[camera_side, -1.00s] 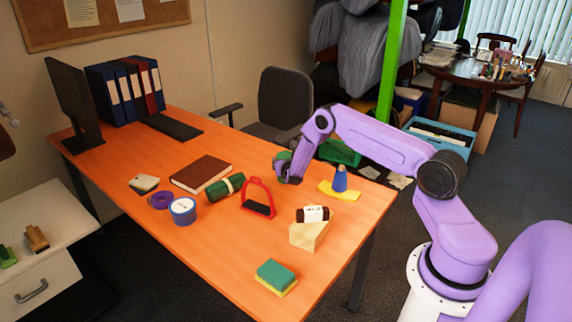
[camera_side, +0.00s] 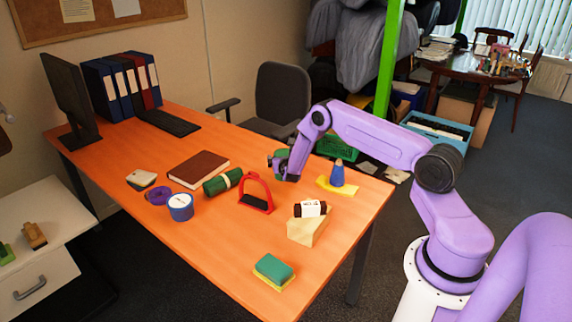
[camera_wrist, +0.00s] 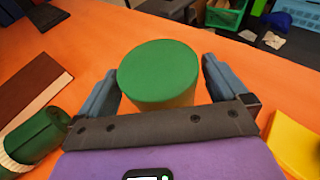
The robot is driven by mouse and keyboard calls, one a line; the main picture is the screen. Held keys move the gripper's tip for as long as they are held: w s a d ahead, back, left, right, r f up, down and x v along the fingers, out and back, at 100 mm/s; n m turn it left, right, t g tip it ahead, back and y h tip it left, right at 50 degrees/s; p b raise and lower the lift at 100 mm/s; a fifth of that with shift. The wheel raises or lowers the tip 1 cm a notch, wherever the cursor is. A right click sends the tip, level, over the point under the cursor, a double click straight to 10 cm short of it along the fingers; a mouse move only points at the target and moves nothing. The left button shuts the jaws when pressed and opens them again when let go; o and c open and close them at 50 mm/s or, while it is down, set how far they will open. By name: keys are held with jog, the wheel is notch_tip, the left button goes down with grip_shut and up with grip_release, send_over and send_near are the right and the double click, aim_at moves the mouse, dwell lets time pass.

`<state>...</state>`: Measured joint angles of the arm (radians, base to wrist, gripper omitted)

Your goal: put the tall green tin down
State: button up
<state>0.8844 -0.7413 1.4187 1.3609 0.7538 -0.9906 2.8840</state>
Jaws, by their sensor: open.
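The tall green tin (camera_wrist: 160,66) stands between the two fingers of my gripper (camera_wrist: 160,72) in the wrist view. Its flat green top faces the camera, and a yellowish side shows below. The jaws are open, with a gap visible between the tin and each finger. In the side view, the tin (camera_side: 280,154) is partly hidden behind my gripper (camera_side: 284,168), near the table's far edge. Its base is hidden in both views, so I cannot see its contact with the orange table (camera_side: 222,258).
A red stirrup-shaped item (camera_side: 268,188) and a green roll (camera_side: 222,182) lie to the left.

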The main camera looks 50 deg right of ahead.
jog(key=v, duration=1.1)
jog(key=shift+s+r, duration=0.1)
jog(key=shift+r, duration=0.05)
jog(key=shift+a, duration=0.1)
